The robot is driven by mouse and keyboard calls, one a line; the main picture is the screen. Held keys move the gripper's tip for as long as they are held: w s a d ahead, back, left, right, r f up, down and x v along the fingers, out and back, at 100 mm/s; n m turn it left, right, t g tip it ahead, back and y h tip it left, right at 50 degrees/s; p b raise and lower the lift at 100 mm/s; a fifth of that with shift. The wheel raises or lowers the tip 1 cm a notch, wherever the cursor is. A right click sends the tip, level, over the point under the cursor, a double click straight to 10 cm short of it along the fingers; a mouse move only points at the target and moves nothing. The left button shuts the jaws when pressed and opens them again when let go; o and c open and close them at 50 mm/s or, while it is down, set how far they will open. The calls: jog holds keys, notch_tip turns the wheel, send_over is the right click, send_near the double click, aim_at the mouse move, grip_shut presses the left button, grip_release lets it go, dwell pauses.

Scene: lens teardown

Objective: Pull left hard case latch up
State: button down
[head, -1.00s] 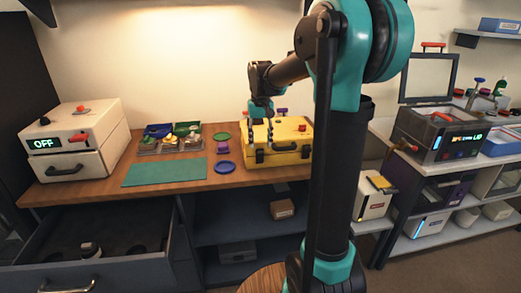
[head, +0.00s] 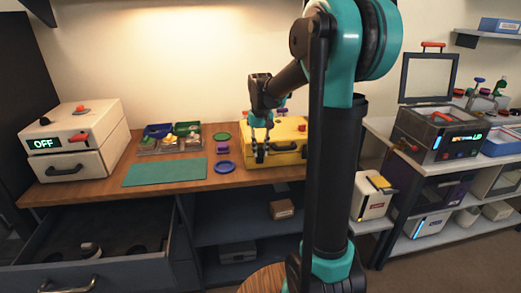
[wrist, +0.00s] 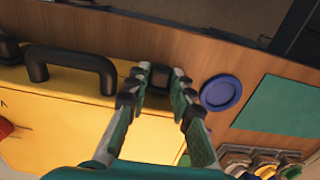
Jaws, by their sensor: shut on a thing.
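The yellow hard case (head: 293,131) lies on the wooden workbench with its dark carry handle (wrist: 75,60) on the front side. The left latch (wrist: 159,74) is a small dark block on the front edge, beside the handle. My gripper (wrist: 158,80) is shut on this latch, one fingertip on each side of it. In the head view my gripper (head: 260,152) reaches down at the front left of the case and mostly hides the latch. The right latch (wrist: 9,48) shows at the left edge of the wrist view.
A blue round dish (wrist: 220,93) and a green mat (head: 166,172) lie left of the case. Parts trays (head: 172,138) stand behind the mat. A white box reading OFF (head: 75,138) is at the far left. An open drawer (head: 95,255) juts out below.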

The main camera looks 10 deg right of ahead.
jog(key=shift+r, duration=1.1)
jog(key=c, duration=1.3)
grip_release()
jog(key=shift+r, duration=0.1)
notch_tip(320, 180, up, 12)
jog(key=shift+f, duration=0.1)
jog(key=t, duration=0.2)
send_near(261, 152)
jog(key=s+d+f, duration=0.2)
jog(key=s+f, duration=0.5)
jog(key=s, duration=0.1)
jog(key=s+f, duration=0.4)
jog(key=s+d+f+t, duration=0.1)
jog(key=s+f, duration=0.4)
jog(key=s+d+f+t, duration=0.1)
jog(key=s+f, duration=0.3)
jog(key=shift+s+f, duration=0.25)
